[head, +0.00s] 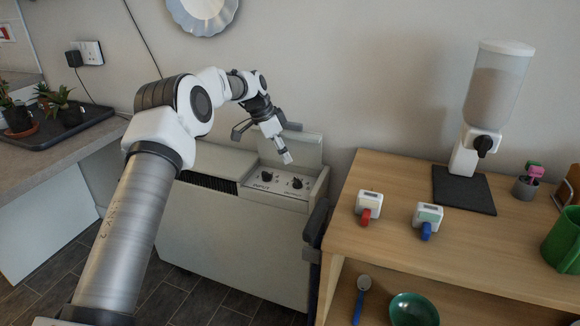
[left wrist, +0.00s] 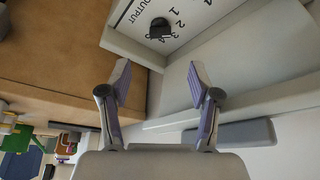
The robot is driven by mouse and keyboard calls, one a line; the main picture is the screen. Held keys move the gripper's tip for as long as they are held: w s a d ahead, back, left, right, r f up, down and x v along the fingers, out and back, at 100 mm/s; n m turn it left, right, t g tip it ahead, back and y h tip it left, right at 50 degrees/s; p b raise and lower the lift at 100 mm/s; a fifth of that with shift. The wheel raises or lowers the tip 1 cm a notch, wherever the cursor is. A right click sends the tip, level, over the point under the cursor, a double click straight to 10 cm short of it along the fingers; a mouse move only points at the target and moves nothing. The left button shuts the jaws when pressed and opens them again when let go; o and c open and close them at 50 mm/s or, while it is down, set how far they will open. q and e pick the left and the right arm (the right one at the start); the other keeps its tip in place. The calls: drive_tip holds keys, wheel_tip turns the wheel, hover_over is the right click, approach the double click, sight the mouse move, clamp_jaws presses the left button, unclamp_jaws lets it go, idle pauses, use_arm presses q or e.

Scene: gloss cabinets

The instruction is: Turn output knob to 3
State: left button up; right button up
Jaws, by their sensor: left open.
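The storage heater (head: 230,235) is a pale cabinet with its lid raised over a white control panel at its top right. Two dark knobs show in the head view, a left one (head: 267,176) and a right one (head: 297,184). In the left wrist view the dark output knob (left wrist: 160,28) sits beside the word OUTPUT and printed numbers. I cannot tell which number it points at. My left gripper (head: 285,157) is above the panel; in the left wrist view its fingers (left wrist: 158,80) are spread and empty, apart from the knob. My right gripper is not in view.
A wooden table (head: 400,240) stands right of the heater, with red-handled (head: 368,206) and blue-handled (head: 427,219) white devices and a dispenser (head: 485,110). The raised lid (head: 305,146) stands behind the panel. A counter (head: 60,155) with potted plants is at left.

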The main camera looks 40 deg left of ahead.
use_arm(q)
drive_tip(key=shift+s+a+r, duration=0.15)
drive_tip(key=shift+s+r, duration=0.05)
drive_tip(key=shift+r, duration=0.35)
